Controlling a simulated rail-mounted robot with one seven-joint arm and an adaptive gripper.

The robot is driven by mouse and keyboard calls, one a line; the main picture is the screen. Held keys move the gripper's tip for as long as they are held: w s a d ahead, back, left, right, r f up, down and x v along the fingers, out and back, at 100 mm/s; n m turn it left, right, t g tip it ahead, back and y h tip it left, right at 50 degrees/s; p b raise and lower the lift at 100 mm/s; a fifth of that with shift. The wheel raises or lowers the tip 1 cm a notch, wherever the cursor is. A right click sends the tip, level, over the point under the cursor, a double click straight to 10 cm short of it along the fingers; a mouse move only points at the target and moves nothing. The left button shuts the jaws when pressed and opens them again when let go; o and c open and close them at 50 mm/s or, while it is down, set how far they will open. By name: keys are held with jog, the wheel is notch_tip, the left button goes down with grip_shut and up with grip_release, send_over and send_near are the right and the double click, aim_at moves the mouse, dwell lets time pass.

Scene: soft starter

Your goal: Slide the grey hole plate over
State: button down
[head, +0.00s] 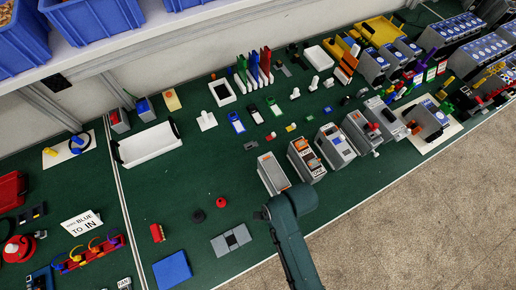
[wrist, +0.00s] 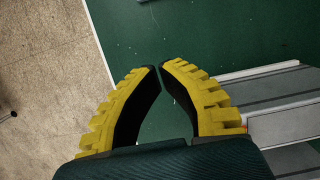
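A flat grey plate (head: 231,240) with a dark square in its middle lies on the green mat near the front edge in the head view; it looks like the grey hole plate. Whether the dark square is a through hole is too small to tell. My arm's teal end is right of the plate and apart from it; the fingers are hidden in the head view. In the wrist view my gripper (wrist: 161,66) has yellow ribbed fingers with dark pads. Their tips are almost together, with nothing seen between them. The plate cannot be made out in the wrist view.
Grey box units (head: 272,173) stand in a row just behind my arm; grey housings (wrist: 285,110) fill the wrist view's right side. A blue square (head: 172,270), a red block (head: 157,233) and a red knob (head: 221,202) lie around the plate. The mat between is clear.

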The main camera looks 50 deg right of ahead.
aim_at(256, 234)
jog(key=b+x, duration=0.1)
jog(key=x, duration=0.8)
jog(key=shift+s+a+f+b, duration=0.1)
jog(key=shift+f+b, duration=0.25)
jog(key=shift+b, duration=0.05)
jog(key=a, duration=0.1)
jog(key=w+a, duration=0.1)
jog(key=a, duration=0.1)
jog(key=shift+w+a+f+p, duration=0.15)
jog(key=shift+f+p, duration=0.05)
jog(key=shift+p, duration=0.15)
jog(key=shift+w+a, duration=0.15)
jog(key=shift+a, duration=0.15)
